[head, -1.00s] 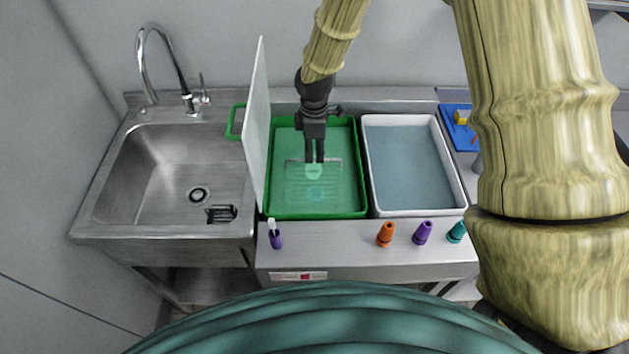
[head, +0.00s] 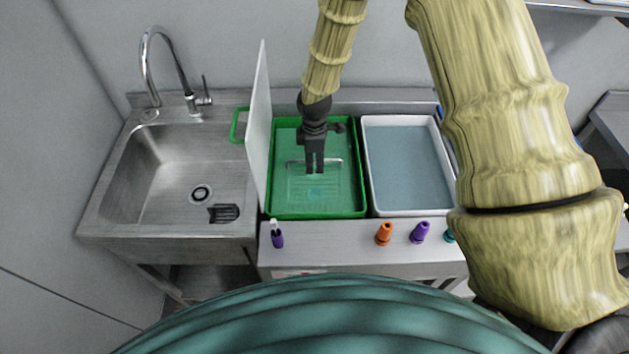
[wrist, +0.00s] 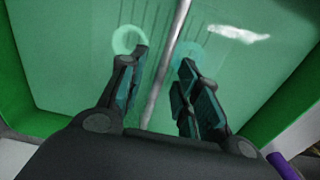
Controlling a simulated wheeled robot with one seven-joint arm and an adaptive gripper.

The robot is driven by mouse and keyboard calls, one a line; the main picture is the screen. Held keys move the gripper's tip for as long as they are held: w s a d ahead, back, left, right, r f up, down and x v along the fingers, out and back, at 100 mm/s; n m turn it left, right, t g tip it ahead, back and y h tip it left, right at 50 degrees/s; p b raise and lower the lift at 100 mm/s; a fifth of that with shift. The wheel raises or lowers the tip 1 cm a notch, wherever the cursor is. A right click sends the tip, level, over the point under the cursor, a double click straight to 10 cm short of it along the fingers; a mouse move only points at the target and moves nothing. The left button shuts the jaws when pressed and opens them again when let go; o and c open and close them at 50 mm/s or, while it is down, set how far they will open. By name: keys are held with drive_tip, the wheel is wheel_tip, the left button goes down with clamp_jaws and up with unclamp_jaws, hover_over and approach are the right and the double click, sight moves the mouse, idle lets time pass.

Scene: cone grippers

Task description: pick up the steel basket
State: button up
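The steel basket shows as a thin wire handle (head: 343,162) over a faint ribbed patch inside the green tub (head: 362,190). The rest of it is blurred by a greenish tint. My gripper (head: 315,172) points down into the tub at the handle. In the wrist view my gripper (wrist: 165,60) has its two fingers apart. A steel rod (wrist: 165,75) of the basket passes between them, with a visible gap to each finger. The fingers do not look closed on it.
A white upright board (head: 258,125) stands along the tub's left edge, near the sink (head: 165,190). A white tub (head: 410,165) is at the right. An orange cone (head: 383,233) and purple cones (head: 420,232) (head: 277,238) stand on the front ledge.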

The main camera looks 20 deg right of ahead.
drive_tip(key=shift+w+f, duration=0.15)
drive_tip(key=shift+w, duration=0.05)
clamp_jaws()
